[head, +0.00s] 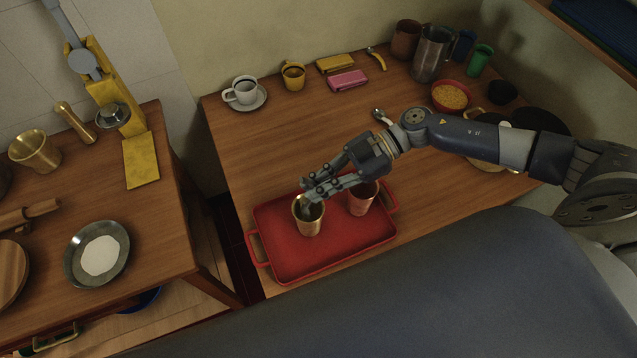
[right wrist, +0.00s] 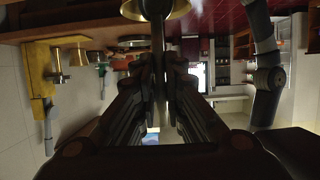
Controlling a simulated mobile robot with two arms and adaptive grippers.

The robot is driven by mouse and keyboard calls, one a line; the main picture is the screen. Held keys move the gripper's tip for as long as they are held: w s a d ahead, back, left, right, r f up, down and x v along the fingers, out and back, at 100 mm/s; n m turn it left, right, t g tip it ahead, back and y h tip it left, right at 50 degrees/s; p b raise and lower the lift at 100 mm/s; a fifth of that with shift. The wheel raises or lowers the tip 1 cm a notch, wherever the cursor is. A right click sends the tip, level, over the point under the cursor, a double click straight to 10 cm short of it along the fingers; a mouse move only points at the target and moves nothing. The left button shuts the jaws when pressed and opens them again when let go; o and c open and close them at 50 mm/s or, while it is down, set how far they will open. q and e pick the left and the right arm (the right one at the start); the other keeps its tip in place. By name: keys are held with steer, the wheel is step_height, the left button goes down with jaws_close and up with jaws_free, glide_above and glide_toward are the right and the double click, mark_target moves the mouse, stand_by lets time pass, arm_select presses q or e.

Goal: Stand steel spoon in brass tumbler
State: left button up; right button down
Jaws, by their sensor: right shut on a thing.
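The brass tumbler (head: 308,226) stands upright on the left part of the red tray. My right gripper (head: 308,190) is directly above its mouth, shut on the steel spoon. In the right wrist view the spoon's thin shaft (right wrist: 158,40) runs between the fingers (right wrist: 159,75) toward the brass tumbler (right wrist: 150,9) at the top edge. The spoon's lower end appears to be at or inside the tumbler's mouth; how deep, and whether it touches, I cannot tell. My left gripper is in neither view.
The red tray (head: 290,262) also holds a copper-coloured cup (head: 361,203) close right of the tumbler. A white cup on a saucer (head: 243,92), a yellow mug (head: 293,76) and a steel pitcher (head: 432,54) stand at the back. The table's middle left is clear.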

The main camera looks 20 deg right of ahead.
steer(key=c, duration=1.6)
jaws_free()
steer(key=shift+d, duration=0.15)
steer(key=v, duration=1.1)
steer(key=shift+d+r, duration=0.25)
steer(key=shift+d, duration=0.1)
